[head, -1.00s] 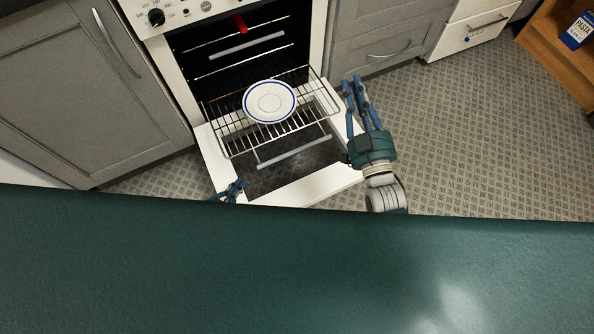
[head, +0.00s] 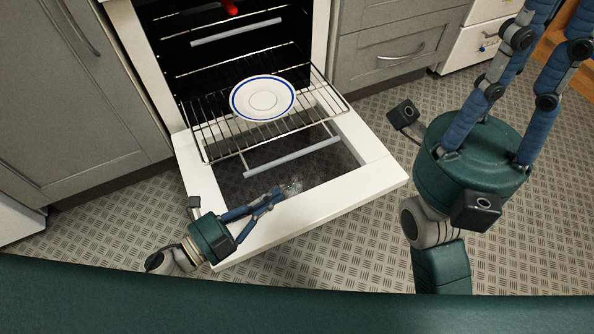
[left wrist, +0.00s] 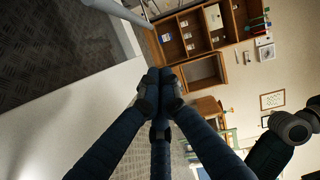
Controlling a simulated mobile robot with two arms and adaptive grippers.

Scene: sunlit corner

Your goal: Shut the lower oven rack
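The lower oven rack (head: 222,142) is a wire rack pulled out over the open oven door (head: 330,200). A grey bar (head: 293,155) sits at its front, below the wires. A white plate with blue rings (head: 262,98) rests on the rack. My left gripper (head: 276,194) is over the door, in front of the bar and apart from it. Its fingers come together with nothing between them, as the left wrist view (left wrist: 160,82) also shows. My right gripper (head: 540,50) is large at the right, fingers spread and empty, tips partly cut off at the top.
Another grey bar (head: 236,32) and a red object (head: 229,7) are inside the oven above. Grey cabinets (head: 75,95) flank the oven. The patterned floor (head: 345,250) is clear before the door. A wooden shelf unit (left wrist: 195,35) stands farther off.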

